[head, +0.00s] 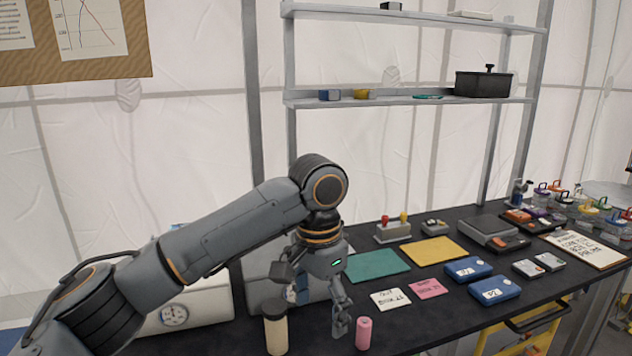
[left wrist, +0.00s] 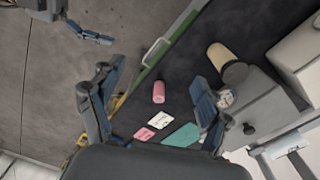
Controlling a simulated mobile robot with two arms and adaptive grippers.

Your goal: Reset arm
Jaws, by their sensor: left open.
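My left arm (head: 235,225) reaches in from the left over the black table. Its gripper (head: 320,312) points down and is open, with its fingers wide apart and nothing between them. The left wrist view also shows the open left gripper (left wrist: 155,82). A pink cylinder (head: 364,333) stands on the table just right of the fingers, apart from them as far as I can tell. A cream bottle with a dark cap (head: 276,332) stands to their left. At the top left of the wrist view is what looks like my right gripper (left wrist: 88,32), dark and partly cut off.
White boxes (head: 210,305) stand behind the arm. Green (head: 375,265) and yellow (head: 433,251) mats, paper cards (head: 391,299) and blue cases (head: 494,290) lie to the right. A metal shelf (head: 410,101) rises behind. The wrist view shows open floor (left wrist: 45,90) beyond the table edge.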

